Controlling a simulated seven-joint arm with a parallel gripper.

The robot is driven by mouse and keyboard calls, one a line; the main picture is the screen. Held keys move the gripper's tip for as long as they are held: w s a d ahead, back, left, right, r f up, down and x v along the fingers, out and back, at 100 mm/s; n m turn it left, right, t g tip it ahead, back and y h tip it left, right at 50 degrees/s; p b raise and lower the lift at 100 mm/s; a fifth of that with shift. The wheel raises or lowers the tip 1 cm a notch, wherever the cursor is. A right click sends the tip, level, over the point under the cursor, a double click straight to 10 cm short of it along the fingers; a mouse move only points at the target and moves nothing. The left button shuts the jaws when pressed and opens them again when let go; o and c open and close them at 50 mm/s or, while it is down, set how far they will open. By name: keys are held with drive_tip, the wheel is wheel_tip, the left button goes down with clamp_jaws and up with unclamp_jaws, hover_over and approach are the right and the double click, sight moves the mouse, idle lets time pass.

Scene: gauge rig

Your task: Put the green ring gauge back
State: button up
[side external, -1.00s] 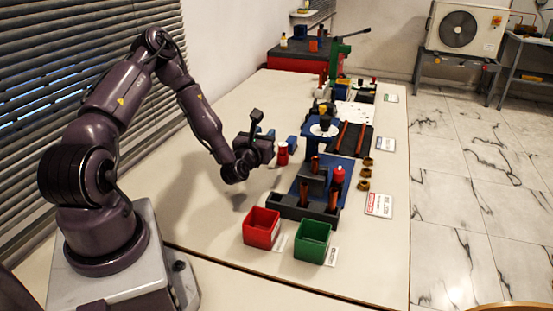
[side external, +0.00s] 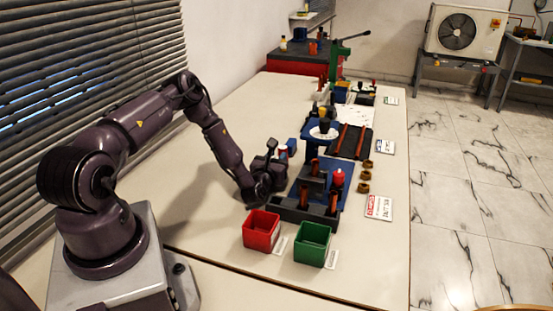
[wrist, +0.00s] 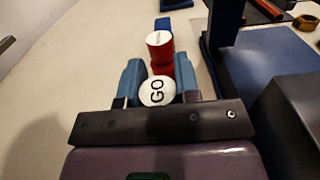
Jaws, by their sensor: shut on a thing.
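My gripper (side external: 264,182) is low over the table, just left of the dark block at the near end of the blue fixture. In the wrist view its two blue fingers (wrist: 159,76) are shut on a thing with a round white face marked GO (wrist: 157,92). The rest of that thing is hidden, and no green shows on it, so I cannot tell whether it is the green ring gauge. A red cylinder with a white marked end (wrist: 159,39) is just beyond the fingertips. I cannot tell whether it is apart from the held thing.
A red bin (side external: 262,231) and a green bin (side external: 312,243) stand in front. The blue fixture (side external: 331,180), with a dark block (side external: 305,213) and a red-topped post (side external: 338,177), is to the right. Several brass rings (side external: 366,175) lie beyond it. The table left of my gripper is clear.

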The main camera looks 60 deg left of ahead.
drive_tip(key=shift+f, duration=0.15)
drive_tip(key=o, duration=1)
drive_tip(key=shift+c, duration=0.2)
